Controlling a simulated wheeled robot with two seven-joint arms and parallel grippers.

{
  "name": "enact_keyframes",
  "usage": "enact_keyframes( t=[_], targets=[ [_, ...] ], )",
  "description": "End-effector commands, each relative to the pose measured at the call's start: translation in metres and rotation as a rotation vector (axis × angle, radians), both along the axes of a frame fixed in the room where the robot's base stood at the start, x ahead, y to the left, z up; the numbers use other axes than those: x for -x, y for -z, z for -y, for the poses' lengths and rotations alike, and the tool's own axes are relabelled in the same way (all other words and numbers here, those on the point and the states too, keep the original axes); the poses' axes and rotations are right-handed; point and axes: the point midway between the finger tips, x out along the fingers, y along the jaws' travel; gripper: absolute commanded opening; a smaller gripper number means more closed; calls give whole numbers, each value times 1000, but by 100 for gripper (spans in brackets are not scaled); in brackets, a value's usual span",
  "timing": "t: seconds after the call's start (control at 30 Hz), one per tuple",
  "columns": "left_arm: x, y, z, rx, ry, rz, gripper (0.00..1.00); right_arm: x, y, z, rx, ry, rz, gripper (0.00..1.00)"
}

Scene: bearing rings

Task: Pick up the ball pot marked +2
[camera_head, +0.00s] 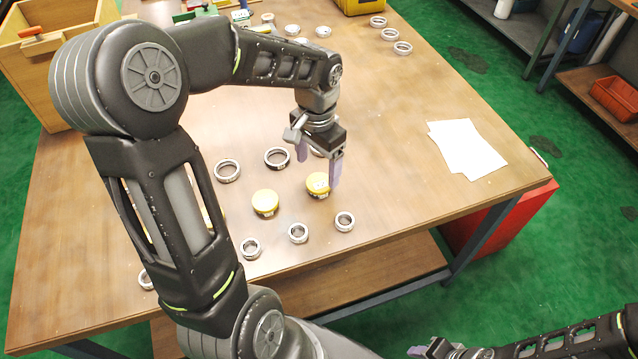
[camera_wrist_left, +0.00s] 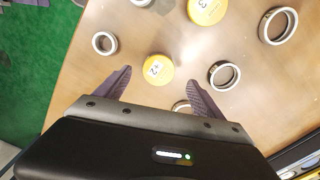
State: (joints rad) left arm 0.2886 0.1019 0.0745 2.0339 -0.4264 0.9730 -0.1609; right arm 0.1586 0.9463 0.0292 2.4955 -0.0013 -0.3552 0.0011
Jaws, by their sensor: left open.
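The yellow ball pot marked +2 (camera_wrist_left: 158,69) stands upright on the table, seen between my left fingers in the left wrist view. In the head view it appears to be the rightmost yellow pot (camera_head: 317,186), partly covered by a finger. My left gripper (camera_head: 318,166) is open and empty over this pot, with its fingers (camera_wrist_left: 160,78) on either side in the wrist view; whether they reach down around it I cannot tell. My right gripper (camera_head: 428,348) is at the bottom edge of the head view, and its opening is unclear.
A yellow pot marked +3 (camera_wrist_left: 207,10) stands nearby; it also shows in the head view (camera_head: 265,203). Large rings (camera_head: 277,158) lie behind the pots and small rings (camera_head: 298,233) in front. White papers (camera_head: 466,147) lie right. A wooden box (camera_head: 35,60) stands at left.

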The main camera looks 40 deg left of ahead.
Motion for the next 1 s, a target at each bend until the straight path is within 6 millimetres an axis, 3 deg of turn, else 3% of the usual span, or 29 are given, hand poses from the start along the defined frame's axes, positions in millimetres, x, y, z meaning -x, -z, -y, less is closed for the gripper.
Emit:
enact_keyframes(
  t=[0.27, 0.63, 1.0],
  targets=[
    [0, 3, 0, 0, 0, -1, 79, 0, -1, 0, 0, 0, 0, 36],
    [0, 49, 2, 0, -1, -2, 79, 0, -8, 0, 0, 0, 0, 36],
    [-1, 52, 2, -1, 0, 1, 79, 0, -7, 0, 0, 0, 0, 36]
  ],
)
